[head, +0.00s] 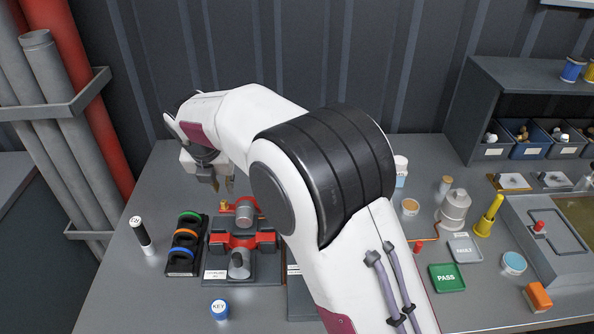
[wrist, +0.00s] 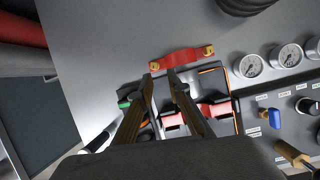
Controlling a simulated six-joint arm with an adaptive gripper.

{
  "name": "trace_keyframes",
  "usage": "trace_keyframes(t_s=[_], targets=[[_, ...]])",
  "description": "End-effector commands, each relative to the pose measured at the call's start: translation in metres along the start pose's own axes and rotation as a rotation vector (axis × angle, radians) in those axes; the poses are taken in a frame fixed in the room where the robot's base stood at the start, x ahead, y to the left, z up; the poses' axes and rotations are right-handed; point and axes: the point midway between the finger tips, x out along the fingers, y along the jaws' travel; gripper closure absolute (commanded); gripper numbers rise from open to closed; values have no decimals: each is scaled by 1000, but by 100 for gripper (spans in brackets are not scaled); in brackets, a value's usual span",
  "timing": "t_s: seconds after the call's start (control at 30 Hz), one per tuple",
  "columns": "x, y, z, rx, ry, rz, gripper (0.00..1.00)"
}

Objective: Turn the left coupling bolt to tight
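The red coupling clamp (wrist: 181,60) shows in the wrist view with a brass bolt at each end. The left coupling bolt (wrist: 154,66) is just beyond my left fingertip; the right bolt (wrist: 209,50) is farther right. In the head view one brass bolt (head: 224,205) shows at the back left of the red and black coupling assembly (head: 265,238). My gripper (head: 223,183) hangs above the back of this assembly, fingers pointing down. In the wrist view my gripper (wrist: 160,77) has its fingertips apart, with nothing seen held between them. I cannot tell whether the fingers touch the clamp.
A ring rack (head: 186,246) and a white marker (head: 142,235) stand left of the assembly. A blue KEY cap (head: 219,309) lies in front. Gauges (wrist: 248,66) and a blue knob (wrist: 274,118) are right in the wrist view. My arm hides the table's middle in the head view.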

Motion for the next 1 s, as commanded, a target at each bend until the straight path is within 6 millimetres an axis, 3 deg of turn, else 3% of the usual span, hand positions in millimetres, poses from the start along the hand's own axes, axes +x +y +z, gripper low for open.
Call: trace_keyframes(t_s=[1.0], targets=[[-80,-95,1,597,-4,6,83]])
